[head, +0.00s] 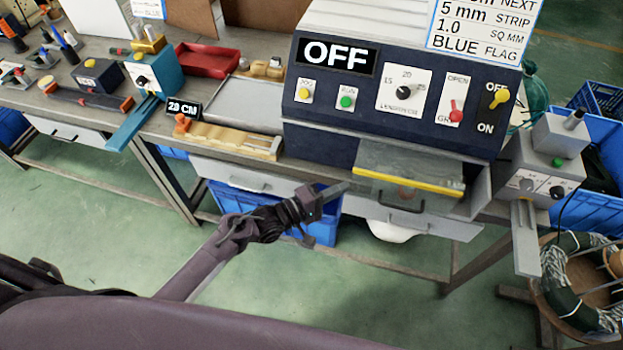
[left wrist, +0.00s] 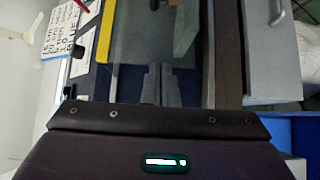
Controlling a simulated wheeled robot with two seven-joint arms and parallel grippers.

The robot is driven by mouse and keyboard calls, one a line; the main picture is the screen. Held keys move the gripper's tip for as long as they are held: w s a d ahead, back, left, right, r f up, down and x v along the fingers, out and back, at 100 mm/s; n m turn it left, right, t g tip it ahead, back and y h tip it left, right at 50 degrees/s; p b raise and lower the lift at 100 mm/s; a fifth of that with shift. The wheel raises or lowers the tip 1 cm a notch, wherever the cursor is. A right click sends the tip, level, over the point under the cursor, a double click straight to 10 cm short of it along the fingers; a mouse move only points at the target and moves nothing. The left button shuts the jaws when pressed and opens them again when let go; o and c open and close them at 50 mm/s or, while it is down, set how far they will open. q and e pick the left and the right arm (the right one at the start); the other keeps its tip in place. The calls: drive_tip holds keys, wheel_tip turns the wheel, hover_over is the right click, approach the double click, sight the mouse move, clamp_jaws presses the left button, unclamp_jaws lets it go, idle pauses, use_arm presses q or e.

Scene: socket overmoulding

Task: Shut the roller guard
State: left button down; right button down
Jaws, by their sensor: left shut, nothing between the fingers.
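The roller guard (head: 410,165) is a clear panel with a yellow front edge. It juts out from the front of the dark blue machine (head: 400,120), below its control panel. My left gripper (head: 338,190) is shut and empty, just left of the guard's yellow edge in the head view. In the left wrist view, the gripper's fingers (left wrist: 165,82) lie over the clear panel's area, beside the yellow strip (left wrist: 112,45). I cannot tell whether they touch the guard, and the rollers behind it are unclear. My right gripper is not in view.
The machine's display reads OFF. A grey box with knobs (head: 540,175) stands right of the guard. A wooden fixture (head: 228,140) and a blue tool (head: 150,75) lie on the bench to the left. Open floor lies in front of the bench.

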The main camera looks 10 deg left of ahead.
sight(371, 191)
use_arm(q)
drive_tip(key=d, duration=0.6)
drive_tip(key=shift+s, duration=0.1)
drive_tip(key=shift+a, duration=0.1)
